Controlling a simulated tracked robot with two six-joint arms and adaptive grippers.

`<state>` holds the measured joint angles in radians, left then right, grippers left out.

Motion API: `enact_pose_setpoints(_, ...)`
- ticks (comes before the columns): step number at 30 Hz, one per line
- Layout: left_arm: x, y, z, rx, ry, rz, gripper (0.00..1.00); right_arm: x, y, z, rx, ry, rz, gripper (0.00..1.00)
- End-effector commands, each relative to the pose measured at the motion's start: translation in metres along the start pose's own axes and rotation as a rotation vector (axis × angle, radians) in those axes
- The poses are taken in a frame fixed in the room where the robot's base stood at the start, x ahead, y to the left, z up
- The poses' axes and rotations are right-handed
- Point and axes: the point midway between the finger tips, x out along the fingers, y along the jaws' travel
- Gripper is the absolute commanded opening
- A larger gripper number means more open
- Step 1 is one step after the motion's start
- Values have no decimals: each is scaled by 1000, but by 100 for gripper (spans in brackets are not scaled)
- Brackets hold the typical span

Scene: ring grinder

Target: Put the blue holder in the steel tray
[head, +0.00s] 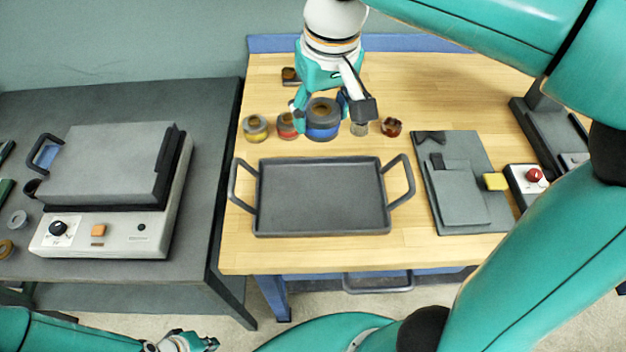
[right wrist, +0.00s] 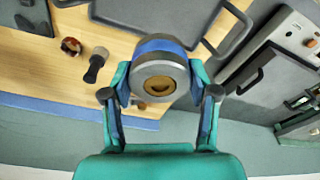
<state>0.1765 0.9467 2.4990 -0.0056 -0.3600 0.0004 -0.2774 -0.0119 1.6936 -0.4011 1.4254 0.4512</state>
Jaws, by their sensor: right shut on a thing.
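The blue holder (head: 322,122) is a short round cylinder with a blue band, a grey top and a brass-coloured centre. My right gripper (head: 325,108) is shut on it, one finger on each side, behind the tray in the head view. In the right wrist view the holder (right wrist: 158,82) sits between both fingertips of the gripper (right wrist: 160,92). The steel tray (head: 320,195) is dark grey, empty, with a looped handle at each end, and lies on the wooden table. My left gripper (head: 188,343) is at the bottom left edge, partly cut off; its jaws are unclear.
A yellow-banded holder (head: 255,128) and a red-banded holder (head: 286,126) stand left of the blue one. A small red-brown thing (head: 391,127) is to the right. A grey board (head: 460,185) and red-button box (head: 527,183) lie right of the tray; a hinged machine (head: 110,165) stands left.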

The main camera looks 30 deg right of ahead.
Motion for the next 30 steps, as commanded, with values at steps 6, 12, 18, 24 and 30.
enact_pose_setpoints(6, 5, -2, 0, 0, 0, 0, 0, 28, 4, 8, 9, -2, 3, 0)
enact_pose_setpoints(12, 9, -3, 0, 0, 0, 0, 0, 77, 5, 15, 12, -4, 3, 0)
enact_pose_setpoints(18, 12, -4, 0, 0, 0, 0, 0, 124, 5, 22, 12, -4, 3, 0)
enact_pose_setpoints(24, 13, -5, 0, 0, 0, 0, 0, 149, 5, 25, 11, 0, 2, 0)
enact_pose_setpoints(30, 14, -5, 0, 0, 0, 0, 0, 161, 4, 27, 11, -1, 2, 0)
